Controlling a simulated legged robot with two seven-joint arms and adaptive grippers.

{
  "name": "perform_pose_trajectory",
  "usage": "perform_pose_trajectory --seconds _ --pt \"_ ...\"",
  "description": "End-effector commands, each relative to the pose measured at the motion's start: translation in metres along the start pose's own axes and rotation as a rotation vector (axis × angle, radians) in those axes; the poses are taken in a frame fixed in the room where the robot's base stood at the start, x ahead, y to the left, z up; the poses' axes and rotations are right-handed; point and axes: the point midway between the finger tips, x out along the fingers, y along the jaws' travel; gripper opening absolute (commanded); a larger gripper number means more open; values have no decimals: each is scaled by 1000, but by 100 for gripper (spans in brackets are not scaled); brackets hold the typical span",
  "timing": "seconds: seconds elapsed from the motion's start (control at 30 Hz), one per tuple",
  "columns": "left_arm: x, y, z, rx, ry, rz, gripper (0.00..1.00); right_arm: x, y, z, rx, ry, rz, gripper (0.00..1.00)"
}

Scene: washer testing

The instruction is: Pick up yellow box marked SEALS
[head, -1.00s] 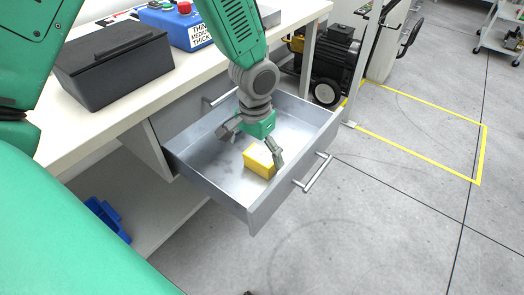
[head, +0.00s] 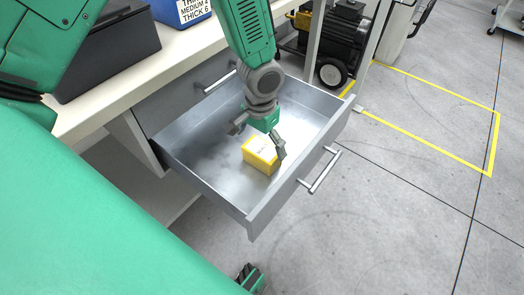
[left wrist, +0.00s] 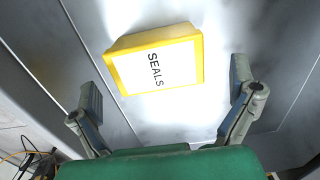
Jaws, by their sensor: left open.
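The yellow box (head: 261,154) lies inside the open grey drawer (head: 208,190), on its floor. In the left wrist view the box (left wrist: 155,62) shows a white top marked SEALS, tilted a little in the picture. My left gripper (head: 259,139) reaches down into the drawer, its fingers spread over the box. In the left wrist view the open fingers (left wrist: 167,84) stand apart with nothing between their tips; the box is ahead of them. A dark and green part at the bottom edge of the head view may be my right gripper; its fingers cannot be made out.
The drawer's front wall with a bar handle (head: 319,171) stands beside the box. The white worktop (head: 185,50) holds a dark grey case (head: 115,50) and a blue box (head: 183,10). A wheeled black and yellow machine (head: 340,40) stands behind.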

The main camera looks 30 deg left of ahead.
Motion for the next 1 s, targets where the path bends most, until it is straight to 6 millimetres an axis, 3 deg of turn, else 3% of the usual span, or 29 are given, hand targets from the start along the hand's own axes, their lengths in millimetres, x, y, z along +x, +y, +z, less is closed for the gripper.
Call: perform_pose_trajectory --seconds 0.17,0.43,0.67,0.7,0.8,1.0 --pt "12 1 0 1 0 0 100 7 0 0 0 1 0 40" --pt "52 2 -2 1 -1 -1 100 30 0 2 0 0 0 40" --pt "53 2 -2 1 0 0 100 29 0 1 0 1 0 40" --pt "53 2 -2 1 0 0 96 29 0 1 0 1 0 40" --pt "53 2 -2 1 0 0 62 29 0 1 0 1 0 40" --pt "53 2 -2 1 0 0 61 29 0 1 0 1 0 40"
